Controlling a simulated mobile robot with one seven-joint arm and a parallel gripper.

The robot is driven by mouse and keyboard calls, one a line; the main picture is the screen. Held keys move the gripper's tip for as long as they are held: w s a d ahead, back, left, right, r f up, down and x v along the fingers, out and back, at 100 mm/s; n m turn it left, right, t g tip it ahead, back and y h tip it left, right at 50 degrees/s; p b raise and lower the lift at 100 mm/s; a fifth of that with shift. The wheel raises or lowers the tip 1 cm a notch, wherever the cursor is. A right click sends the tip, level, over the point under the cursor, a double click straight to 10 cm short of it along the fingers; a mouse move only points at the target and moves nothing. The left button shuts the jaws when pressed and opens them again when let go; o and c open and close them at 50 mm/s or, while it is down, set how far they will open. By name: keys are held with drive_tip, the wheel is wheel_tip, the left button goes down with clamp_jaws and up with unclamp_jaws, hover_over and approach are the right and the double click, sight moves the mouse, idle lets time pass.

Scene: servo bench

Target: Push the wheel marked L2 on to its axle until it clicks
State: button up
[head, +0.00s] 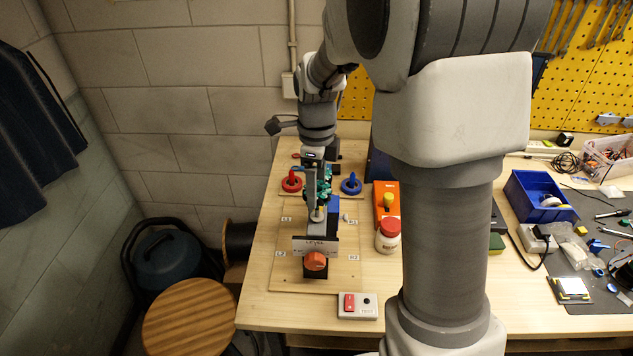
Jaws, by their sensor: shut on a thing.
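My gripper (318,213) points down over the wooden board (343,281), above a grey fixture with a small label plate (315,244). It is shut on a small tan and grey piece, mostly hidden by the fingers; I cannot tell what it is. An orange-red round knob (315,261) sits on a dark block in front of the plate. A small L2 tag (280,253) lies on the board to the left of the fixture. I cannot make out a wheel marked L2 or its axle.
A switch box (357,305) is in front. A stool (188,315) stands left.

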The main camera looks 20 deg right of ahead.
drive_tip(key=shift+f+b, duration=0.4)
drive_tip(key=shift+f, duration=0.5)
drive_tip(key=shift+f, duration=0.1)
idle(0.5)
drive_tip(key=shift+f+b, duration=0.55)
drive_tip(key=shift+f, duration=0.3)
drive_tip(key=shift+f, duration=0.1)
drive_tip(key=shift+f+b, duration=0.5)
drive_tip(key=shift+f, duration=0.25)
drive_tip(key=shift+f, duration=0.35)
idle(0.6)
drive_tip(key=o, duration=1.5)
drive_tip(key=shift+c, duration=0.2)
